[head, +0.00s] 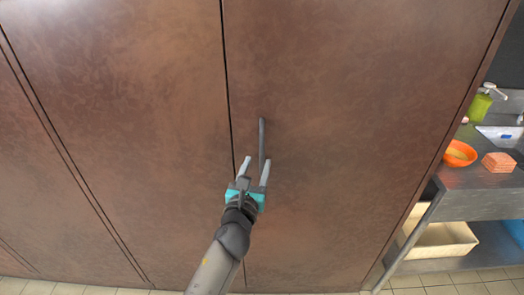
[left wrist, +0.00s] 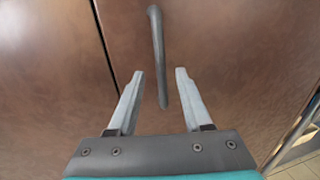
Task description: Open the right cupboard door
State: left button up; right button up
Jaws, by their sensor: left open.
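The right cupboard door (head: 350,100) is a tall brown panel and is closed, flush with the panel to its left along a dark vertical seam. Its handle (head: 262,138) is a dark grey vertical bar near that seam. My left gripper (head: 256,164) is open at the lower part of the handle. In the left wrist view, the handle (left wrist: 157,45) runs down between the two spread fingers (left wrist: 158,75), with a gap on each side. Whether the bar lies fully within finger depth is hard to tell. My right gripper does not show.
To the right stands a grey counter (head: 475,178) with an orange bowl (head: 459,154), a stack of pinkish-orange pieces (head: 498,162) and a green bottle (head: 479,107). A pale bin (head: 440,241) sits on its lower shelf. Tiled floor (head: 440,282) shows below.

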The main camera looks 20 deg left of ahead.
aim_at(261, 153)
pick_arm(q)
jog(key=shift+w+a+b, duration=0.15)
jog(key=shift+w+b, duration=0.05)
jog(key=shift+w, duration=1.4)
jog(key=shift+w+a+b, duration=0.1)
jog(key=shift+w+b, duration=0.05)
jog(key=shift+w, duration=1.4)
grip_shut()
